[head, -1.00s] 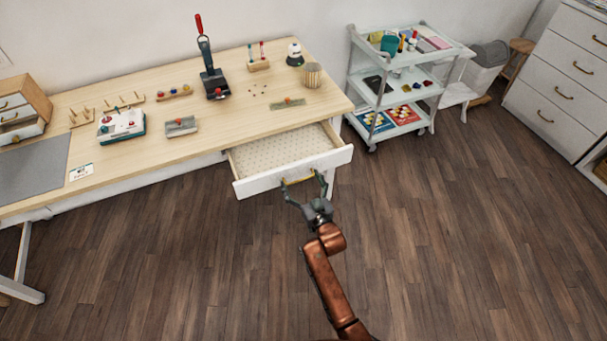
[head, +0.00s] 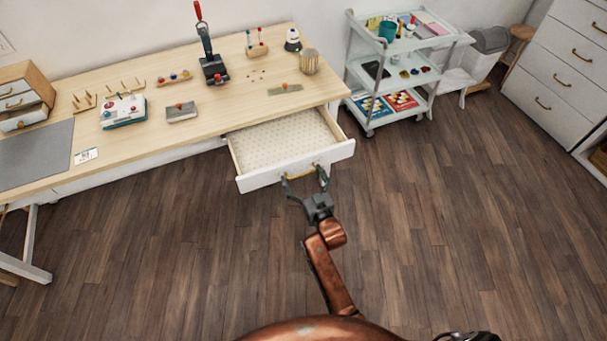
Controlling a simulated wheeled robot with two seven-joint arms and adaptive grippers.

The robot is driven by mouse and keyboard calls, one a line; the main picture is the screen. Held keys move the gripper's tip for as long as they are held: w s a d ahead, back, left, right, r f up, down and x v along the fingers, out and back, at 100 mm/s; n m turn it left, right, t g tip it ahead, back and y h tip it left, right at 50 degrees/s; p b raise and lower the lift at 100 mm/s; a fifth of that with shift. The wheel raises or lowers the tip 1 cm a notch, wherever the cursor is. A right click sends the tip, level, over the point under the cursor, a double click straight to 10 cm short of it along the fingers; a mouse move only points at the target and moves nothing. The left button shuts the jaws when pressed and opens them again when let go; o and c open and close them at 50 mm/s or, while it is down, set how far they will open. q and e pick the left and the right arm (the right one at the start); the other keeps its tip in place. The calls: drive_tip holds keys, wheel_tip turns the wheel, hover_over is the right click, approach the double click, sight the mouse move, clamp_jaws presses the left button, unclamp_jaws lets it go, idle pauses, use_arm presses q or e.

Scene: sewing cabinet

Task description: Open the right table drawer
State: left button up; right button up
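The right table drawer (head: 275,137) is pulled well out from under the wooden table (head: 225,118). Its inside has a pale dotted lining and looks empty. Its white front (head: 260,180) carries a brass handle (head: 300,176). My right gripper (head: 305,182) is at this handle, its two fingers spread apart, one near each end of it. I cannot tell whether the fingers touch the handle or the drawer front. My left gripper is not in view.
A white cart (head: 392,75) with several items stands right of the table. A white chest of drawers (head: 560,80) is at the far right. The wooden floor (head: 440,220) is clear in front.

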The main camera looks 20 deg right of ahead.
drive_tip(key=shift+o, duration=0.2)
idle(0.3)
drive_tip(key=shift+s+d, duration=0.1)
drive_tip(key=s+d, duration=0.1)
drive_tip(key=s, duration=1)
drive_tip(key=shift+s, duration=0.4)
drive_tip(key=shift+d, duration=0.1)
